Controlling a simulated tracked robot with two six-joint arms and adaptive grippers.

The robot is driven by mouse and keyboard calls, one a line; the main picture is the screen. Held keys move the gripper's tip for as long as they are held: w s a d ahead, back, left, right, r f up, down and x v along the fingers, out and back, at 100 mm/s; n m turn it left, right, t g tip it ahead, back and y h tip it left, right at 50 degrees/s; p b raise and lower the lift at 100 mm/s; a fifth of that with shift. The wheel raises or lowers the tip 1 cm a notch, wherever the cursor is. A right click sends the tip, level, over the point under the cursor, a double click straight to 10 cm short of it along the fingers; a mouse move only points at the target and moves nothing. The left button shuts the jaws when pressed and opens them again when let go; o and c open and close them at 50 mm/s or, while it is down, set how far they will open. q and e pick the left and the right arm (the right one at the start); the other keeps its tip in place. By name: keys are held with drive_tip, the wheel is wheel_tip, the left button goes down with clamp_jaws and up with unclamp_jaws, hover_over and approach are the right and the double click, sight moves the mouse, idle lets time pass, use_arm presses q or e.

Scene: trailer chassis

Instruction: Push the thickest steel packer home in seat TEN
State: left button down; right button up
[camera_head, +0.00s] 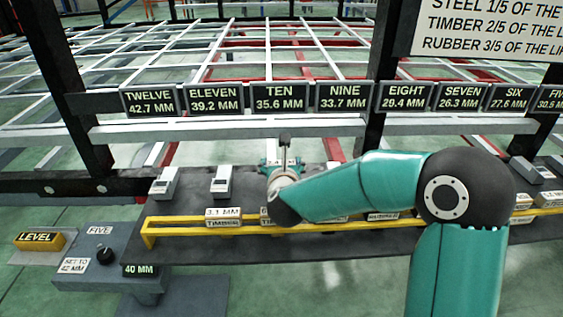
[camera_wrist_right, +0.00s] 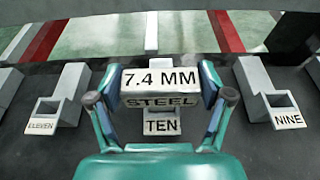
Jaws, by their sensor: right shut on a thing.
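My right gripper (camera_head: 283,165) is above the dark bench below the TEN sign (camera_head: 281,97), which reads 35.6 MM. In the right wrist view it is shut on a pale block, the steel packer (camera_wrist_right: 160,82), labelled 7.4 MM and STEEL. The two fingers grip the packer's left and right sides. Seat TEN (camera_wrist_right: 161,122) shows its label just below the packer, in line with it. The packer hides much of the seat, so I cannot tell how far in it sits. In the head view my right arm and gripper hide the seat. My left gripper is not in view.
Seat ELEVEN (camera_wrist_right: 44,112) and seat NINE (camera_wrist_right: 286,112) flank seat TEN. A yellow rail (camera_head: 180,230) runs along the bench front, with a 3.1 MM timber packer (camera_head: 222,216) and others. A LEVEL block (camera_head: 40,240) lies at the left. The trailer chassis beam (camera_head: 220,130) is behind.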

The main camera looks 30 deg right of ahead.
drive_tip(key=shift+f, duration=0.9)
drive_tip(key=o, duration=1.3)
drive_tip(key=shift+c, duration=0.2)
drive_tip(key=shift+o, duration=0.6)
drive_tip(key=shift+f, duration=0.1)
drive_tip(key=shift+f, duration=0.1)
drive_tip(key=shift+s+a, duration=0.1)
drive_tip(key=v, duration=0.4)
drive_tip(key=f+v, duration=0.1)
drive_tip(key=shift+s+a+r, duration=0.2)
drive_tip(key=shift+s+a, duration=0.05)
drive_tip(key=shift+a, duration=0.3)
drive_tip(key=r+v, duration=0.1)
drive_tip(key=v, duration=0.5)
drive_tip(key=shift+d, duration=0.4)
